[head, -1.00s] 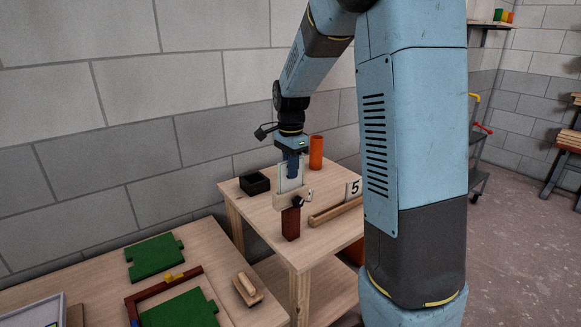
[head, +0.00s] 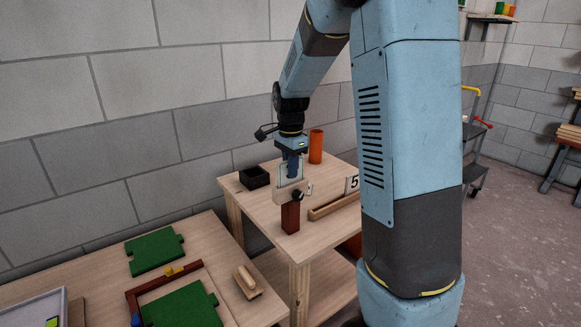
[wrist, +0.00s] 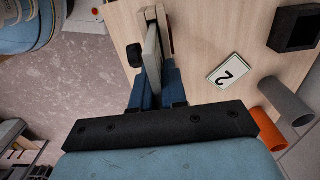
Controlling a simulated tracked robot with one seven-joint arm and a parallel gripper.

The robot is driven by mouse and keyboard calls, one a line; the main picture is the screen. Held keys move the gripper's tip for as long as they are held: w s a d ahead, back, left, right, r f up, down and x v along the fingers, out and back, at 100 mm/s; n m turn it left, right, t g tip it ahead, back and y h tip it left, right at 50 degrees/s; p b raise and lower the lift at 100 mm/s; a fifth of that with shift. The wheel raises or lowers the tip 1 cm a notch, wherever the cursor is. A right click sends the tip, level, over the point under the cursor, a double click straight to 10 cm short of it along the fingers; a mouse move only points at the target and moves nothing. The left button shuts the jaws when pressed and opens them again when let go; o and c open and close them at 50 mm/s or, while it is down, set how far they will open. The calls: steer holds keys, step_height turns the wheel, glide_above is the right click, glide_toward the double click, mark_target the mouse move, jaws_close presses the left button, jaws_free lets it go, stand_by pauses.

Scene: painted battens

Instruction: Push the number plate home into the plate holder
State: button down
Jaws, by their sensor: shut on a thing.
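My gripper (head: 292,176) is shut on a pale number plate (head: 283,178), which stands upright at the plate holder. The plate's edge (wrist: 152,52) shows between the fingers (wrist: 155,88) in the wrist view. The plate holder (head: 285,198) is a pale wooden piece with a black knob (head: 298,195), on a dark red block (head: 290,217). In the wrist view the holder (wrist: 165,22) is just beyond the fingertips, with its knob (wrist: 134,54) to the left. The plate's lower edge is hidden, so I cannot tell how deep it sits. Its number does not show.
A plate marked 5 (head: 352,184) stands by a wooden rail (head: 332,207). A plate marked 2 (wrist: 229,70) lies near a grey tube (wrist: 285,102) and an orange tube (head: 316,146). A black box (head: 254,177) stands at the table's left. Green boards lie on the front bench.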

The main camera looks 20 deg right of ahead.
steer(key=shift+f, duration=0.6)
steer(key=c, duration=1.1)
jaws_free()
step_height(320, 180, up, 13)
steer(key=shift+f, duration=0.2)
steer(key=shift+r, duration=0.55)
